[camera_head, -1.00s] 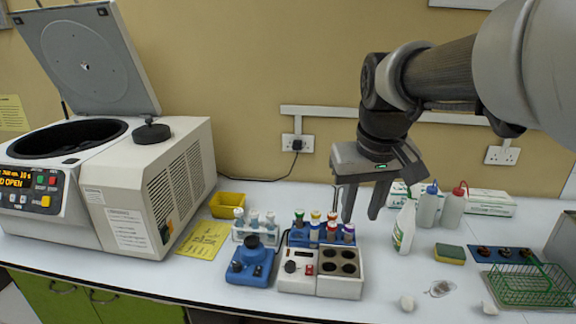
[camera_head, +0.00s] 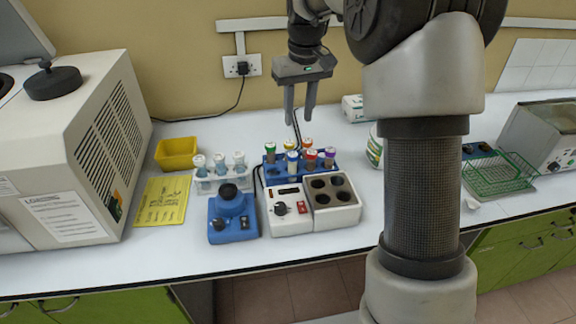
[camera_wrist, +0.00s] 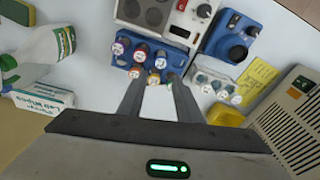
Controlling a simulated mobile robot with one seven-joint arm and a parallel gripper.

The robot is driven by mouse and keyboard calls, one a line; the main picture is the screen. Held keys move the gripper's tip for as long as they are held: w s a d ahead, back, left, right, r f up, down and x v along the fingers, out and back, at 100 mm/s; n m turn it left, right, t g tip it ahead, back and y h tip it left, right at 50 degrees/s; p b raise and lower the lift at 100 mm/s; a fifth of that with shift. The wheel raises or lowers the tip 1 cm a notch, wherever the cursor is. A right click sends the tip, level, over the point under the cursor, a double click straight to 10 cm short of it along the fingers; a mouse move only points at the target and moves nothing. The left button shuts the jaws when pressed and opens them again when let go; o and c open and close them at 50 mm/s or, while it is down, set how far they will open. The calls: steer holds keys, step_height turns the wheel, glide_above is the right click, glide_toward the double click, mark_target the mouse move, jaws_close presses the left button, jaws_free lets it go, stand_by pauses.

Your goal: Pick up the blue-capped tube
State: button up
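The blue-capped tube (camera_head: 292,161) stands upright in the front row of the blue rack (camera_head: 269,178), left of a red-capped tube (camera_head: 310,158). Its cap top looks pale in the head view. In the wrist view the blue-capped tube (camera_wrist: 162,58) shows just beyond my fingertips, partly behind other tubes. Green-capped (camera_head: 270,151), yellow-capped (camera_head: 289,146), orange-capped (camera_head: 307,143) and purple-capped (camera_head: 329,157) tubes share the rack. My gripper (camera_head: 299,118) is open and empty, pointing down above and behind the rack. In the wrist view its fingers (camera_wrist: 157,85) are spread apart.
A clear rack (camera_head: 207,186) with pale-capped tubes stands left of the blue rack. A blue device (camera_head: 233,217) and a white block with wells (camera_head: 334,216) stand in front. A centrifuge (camera_head: 70,150), yellow tray (camera_head: 177,153) and green basket (camera_head: 495,175) are farther out.

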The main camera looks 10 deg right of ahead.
glide_toward(293, 154)
step_height(293, 154, down, 6)
steer(key=shift+s+d+r+b, duration=0.15)
steer(key=shift+r+b, duration=0.05)
steer(key=shift+b, duration=0.1)
steer(key=shift+w+a+f, duration=0.1)
steer(key=shift+w+f, duration=0.15)
steer(key=shift+f, duration=0.7)
steer(key=shift+w+a+f, duration=0.1)
steer(key=shift+w+f, duration=0.15)
steer(key=shift+f, duration=0.75)
steer(key=shift+w+a+f, duration=0.1)
steer(key=shift+w+f, duration=0.15)
steer(key=shift+f, duration=0.7)
steer(key=shift+c, duration=0.5)
steer(key=c, duration=0.6)
